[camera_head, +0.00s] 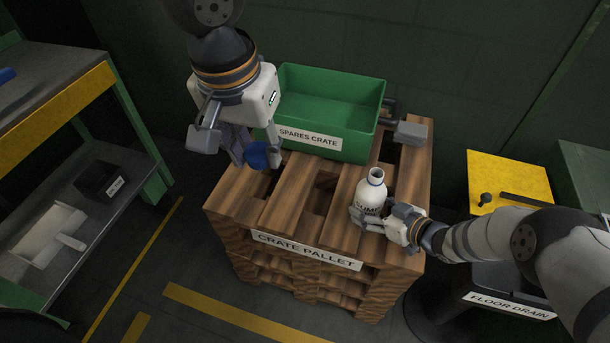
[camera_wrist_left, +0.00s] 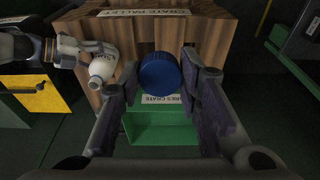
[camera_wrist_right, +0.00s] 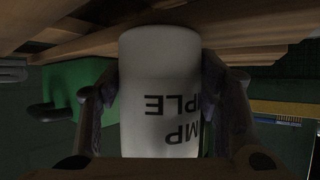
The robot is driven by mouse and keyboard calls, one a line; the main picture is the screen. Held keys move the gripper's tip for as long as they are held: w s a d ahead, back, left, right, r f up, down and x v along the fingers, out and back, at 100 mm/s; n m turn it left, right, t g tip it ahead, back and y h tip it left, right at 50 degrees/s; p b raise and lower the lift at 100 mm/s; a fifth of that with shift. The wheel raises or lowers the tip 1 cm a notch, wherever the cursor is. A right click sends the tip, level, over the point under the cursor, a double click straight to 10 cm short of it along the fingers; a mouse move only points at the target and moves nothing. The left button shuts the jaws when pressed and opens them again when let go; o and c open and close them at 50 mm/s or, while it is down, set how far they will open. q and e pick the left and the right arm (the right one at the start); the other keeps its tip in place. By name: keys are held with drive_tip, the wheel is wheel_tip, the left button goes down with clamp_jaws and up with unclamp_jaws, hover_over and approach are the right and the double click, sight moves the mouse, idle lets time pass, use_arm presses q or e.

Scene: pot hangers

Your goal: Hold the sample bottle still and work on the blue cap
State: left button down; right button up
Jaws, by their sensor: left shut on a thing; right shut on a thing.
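The white sample bottle (camera_head: 371,191) stands upright on the pallet near its right front, its neck open and bare. My right gripper (camera_head: 376,221) is shut around the bottle's lower body from the right; the right wrist view shows the bottle (camera_wrist_right: 160,90) between the fingers, its lettering upside down. The blue cap (camera_head: 257,155) is off the bottle, held in my left gripper (camera_head: 246,151) above the pallet's left side. The left wrist view shows the cap (camera_wrist_left: 160,72) between the fingertips, with the bottle (camera_wrist_left: 103,66) apart to its left.
The slatted crate pallet (camera_head: 283,205) has open gaps. A green spares crate (camera_head: 340,150) stands at its back. A shelf unit (camera_head: 60,105) with a small black bin (camera_head: 102,181) is at left; a floor drain box (camera_head: 508,303) is at right.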

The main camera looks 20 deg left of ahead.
use_arm(q)
drive_tip(key=shift+w, duration=0.1)
idle(0.6)
drive_tip(key=w+d+f, duration=0.1)
drive_tip(key=w+d, duration=0.1)
drive_tip(key=w, duration=0.5)
drive_tip(key=n+g, duration=0.1)
drive_tip(key=g, duration=0.1)
hover_over(377, 174)
drive_tip(key=f, duration=0.9)
drive_tip(key=shift+w+a+f, duration=0.1)
drive_tip(key=shift+a, duration=0.15)
drive_tip(key=shift+d+f, duration=0.2)
drive_tip(key=shift+d, duration=0.1)
drive_tip(key=shift+f, duration=2.25)
